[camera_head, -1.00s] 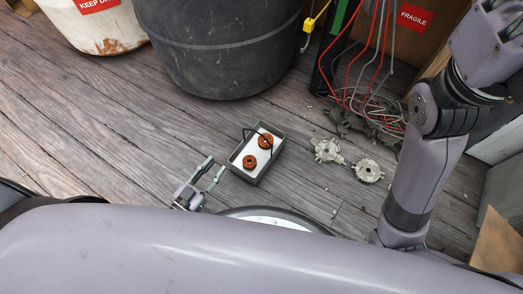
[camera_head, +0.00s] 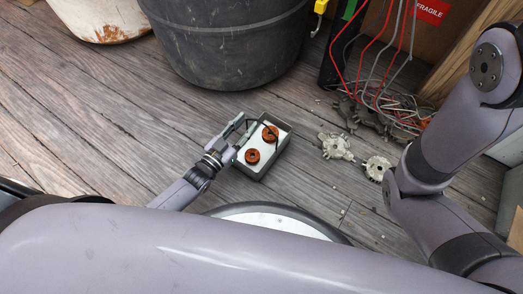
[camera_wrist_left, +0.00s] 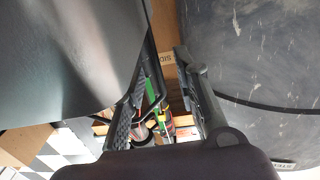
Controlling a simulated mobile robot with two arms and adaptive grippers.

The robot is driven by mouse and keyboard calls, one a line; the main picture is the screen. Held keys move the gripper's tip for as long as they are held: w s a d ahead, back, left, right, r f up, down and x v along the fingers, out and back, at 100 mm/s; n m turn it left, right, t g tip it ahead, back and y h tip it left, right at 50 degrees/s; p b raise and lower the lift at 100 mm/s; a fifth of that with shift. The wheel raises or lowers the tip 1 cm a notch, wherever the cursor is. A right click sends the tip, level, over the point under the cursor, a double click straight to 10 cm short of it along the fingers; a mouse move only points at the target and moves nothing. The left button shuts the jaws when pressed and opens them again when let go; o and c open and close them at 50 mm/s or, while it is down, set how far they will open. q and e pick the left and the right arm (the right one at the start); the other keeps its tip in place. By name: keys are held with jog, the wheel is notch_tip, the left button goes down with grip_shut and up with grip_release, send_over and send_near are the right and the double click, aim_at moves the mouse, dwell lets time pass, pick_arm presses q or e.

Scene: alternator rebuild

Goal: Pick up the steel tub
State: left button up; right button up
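The steel tub (camera_head: 258,174) is a small grey rectangular box with a pale inside, standing on the plank floor. Two copper-coloured round parts (camera_head: 252,156) lie in it, and a dark thin handle shows at its upper left edge. My left gripper (camera_head: 238,136) is at the tub's upper left side, with its fingers apart near the handle. I cannot tell whether they touch the tub. In the left wrist view the fingers (camera_wrist_left: 168,95) are also apart, and a large grey surface close to the camera fills the left. My right gripper is out of view.
A black barrel (camera_head: 225,45) and a white rusty drum (camera_head: 95,18) stand behind. Two pale metal castings (camera_head: 335,147) lie right of the tub, near tangled red and grey wires (camera_head: 390,95).

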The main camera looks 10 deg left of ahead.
pick_arm(q)
jog(key=shift+w+d, duration=0.25)
jog(key=shift+w, duration=0.35)
jog(key=shift+c, duration=0.4)
grip_shut()
jog(key=shift+r, duration=0.2)
